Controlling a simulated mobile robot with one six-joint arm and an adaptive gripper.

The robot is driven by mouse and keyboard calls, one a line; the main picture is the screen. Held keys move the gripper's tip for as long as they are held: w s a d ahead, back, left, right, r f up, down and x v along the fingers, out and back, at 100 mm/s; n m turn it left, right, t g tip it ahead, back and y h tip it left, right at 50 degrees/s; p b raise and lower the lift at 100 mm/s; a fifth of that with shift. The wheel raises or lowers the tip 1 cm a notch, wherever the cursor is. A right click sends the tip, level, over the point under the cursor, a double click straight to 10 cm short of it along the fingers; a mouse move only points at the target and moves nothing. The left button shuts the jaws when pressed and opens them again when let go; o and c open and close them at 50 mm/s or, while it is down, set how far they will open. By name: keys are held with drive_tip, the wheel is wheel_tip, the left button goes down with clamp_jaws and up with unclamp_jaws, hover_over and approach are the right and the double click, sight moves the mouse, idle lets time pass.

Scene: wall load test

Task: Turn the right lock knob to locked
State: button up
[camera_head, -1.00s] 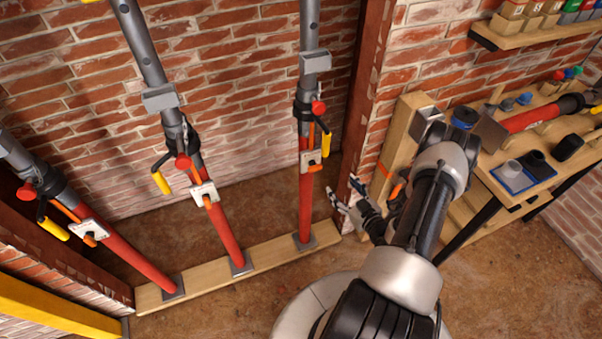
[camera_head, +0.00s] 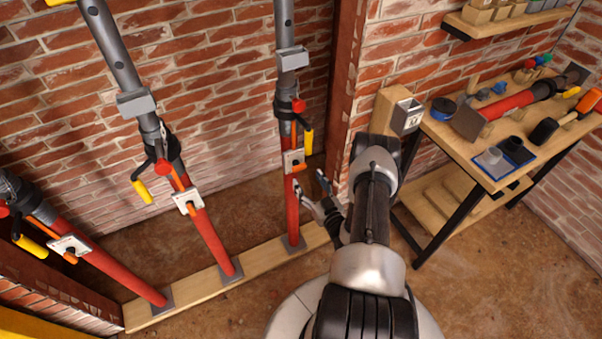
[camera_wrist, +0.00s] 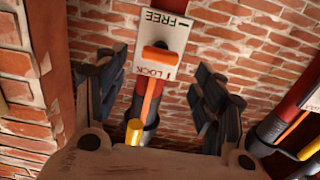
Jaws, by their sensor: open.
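The right prop (camera_head: 291,205) stands upright with a red lower tube. Its white lock plate (camera_head: 293,156) carries a small orange knob (camera_head: 298,166). In the wrist view the plate (camera_wrist: 180,38) appears upside down, with FREE at its upper end and LOCK at its lower end. The orange knob (camera_wrist: 156,58) lies across the plate near the word LOCK; its exact setting is hard to tell. My gripper (camera_head: 310,189) is open and empty, just below and right of the plate. In the wrist view its fingers (camera_wrist: 157,76) stand apart on either side of the knob, without visible contact.
The middle prop (camera_head: 208,235) and left prop (camera_head: 112,262) stand to the left on a wooden sill (camera_head: 190,296). A yellow crank handle (camera_head: 308,142) sticks out above the right plate. A workbench (camera_head: 468,150) stands to the right.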

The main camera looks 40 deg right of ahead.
sight(300, 170)
drive_tip(key=b+x, duration=0.1)
drive_tip(key=x, duration=0.5)
drive_tip(key=shift+w, duration=0.1)
drive_tip(key=shift+c, duration=0.2)
drive_tip(key=c, duration=1)
